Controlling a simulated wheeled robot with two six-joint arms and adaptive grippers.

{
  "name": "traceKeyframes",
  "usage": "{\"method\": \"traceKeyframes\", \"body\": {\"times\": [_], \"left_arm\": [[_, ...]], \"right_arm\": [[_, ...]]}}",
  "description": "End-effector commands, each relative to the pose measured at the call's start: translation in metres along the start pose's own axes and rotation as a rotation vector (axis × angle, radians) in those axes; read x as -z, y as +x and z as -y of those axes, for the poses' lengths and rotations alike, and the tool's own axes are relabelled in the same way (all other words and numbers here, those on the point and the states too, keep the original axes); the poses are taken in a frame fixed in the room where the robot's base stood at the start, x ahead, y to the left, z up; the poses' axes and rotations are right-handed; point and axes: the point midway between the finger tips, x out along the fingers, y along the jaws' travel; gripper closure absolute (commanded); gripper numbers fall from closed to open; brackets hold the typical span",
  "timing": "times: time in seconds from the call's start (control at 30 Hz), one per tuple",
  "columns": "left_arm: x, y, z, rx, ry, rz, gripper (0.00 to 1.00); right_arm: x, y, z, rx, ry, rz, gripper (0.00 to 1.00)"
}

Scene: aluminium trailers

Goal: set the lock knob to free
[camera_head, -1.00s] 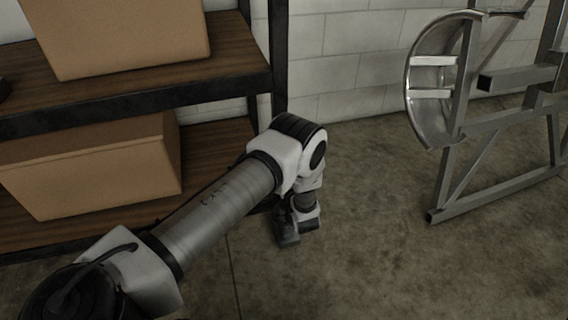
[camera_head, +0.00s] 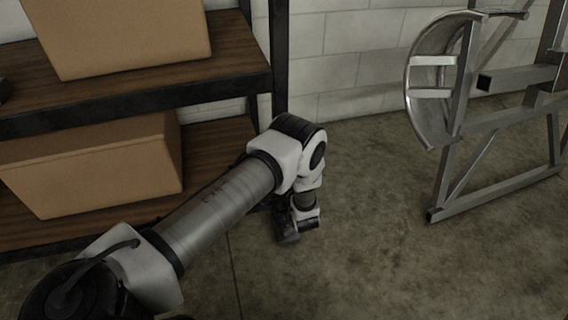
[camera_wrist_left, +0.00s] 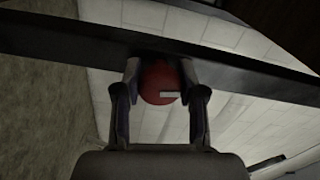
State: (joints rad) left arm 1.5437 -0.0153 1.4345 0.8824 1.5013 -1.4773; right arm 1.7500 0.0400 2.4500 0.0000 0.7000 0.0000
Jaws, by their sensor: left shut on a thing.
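A round red lock knob (camera_wrist_left: 156,78) with a short pale mark, level in the picture, shows in the left wrist view. It sits at a dark bar (camera_wrist_left: 60,40) that crosses the picture. My left gripper (camera_wrist_left: 160,88) is shut on the knob, with one finger on each side of it. In the head view my left gripper (camera_head: 288,232) points down near the floor beside the shelf post; the knob cannot be made out there. My right gripper is not in view.
A dark-framed shelf with wooden boards (camera_head: 235,60) and cardboard boxes (camera_head: 95,165) stands on the left. An aluminium trailer frame with a curved fender (camera_head: 425,85) stands at the right. Open concrete floor (camera_head: 370,240) lies between them, with a block wall behind.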

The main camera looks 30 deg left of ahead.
Motion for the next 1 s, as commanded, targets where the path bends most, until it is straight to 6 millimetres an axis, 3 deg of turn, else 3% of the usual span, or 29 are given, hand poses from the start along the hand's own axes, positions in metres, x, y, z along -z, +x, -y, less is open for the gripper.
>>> {"method": "traceKeyframes", "body": {"times": [0.33, 0.87, 0.9, 0.97, 1.0], "left_arm": [[0.0006, 0.0008, 0.0011, 0.002, 0.162, 0.000, 0.95], [0.0006, 0.0007, 0.0011, 0.002, 0.193, 0.000, 0.95], [0.0006, 0.0007, 0.0011, 0.002, 0.193, 0.000, 0.56], [0.0006, 0.0007, 0.0011, 0.001, 0.193, 0.000, 0.35], [0.0005, 0.0006, 0.0010, 0.001, 0.193, 0.000, 0.34]], "right_arm": [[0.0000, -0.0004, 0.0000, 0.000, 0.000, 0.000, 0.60], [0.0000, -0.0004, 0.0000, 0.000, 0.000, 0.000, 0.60], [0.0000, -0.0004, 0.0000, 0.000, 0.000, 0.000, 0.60], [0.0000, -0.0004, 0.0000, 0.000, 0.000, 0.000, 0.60], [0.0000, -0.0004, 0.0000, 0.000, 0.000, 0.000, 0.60]]}}
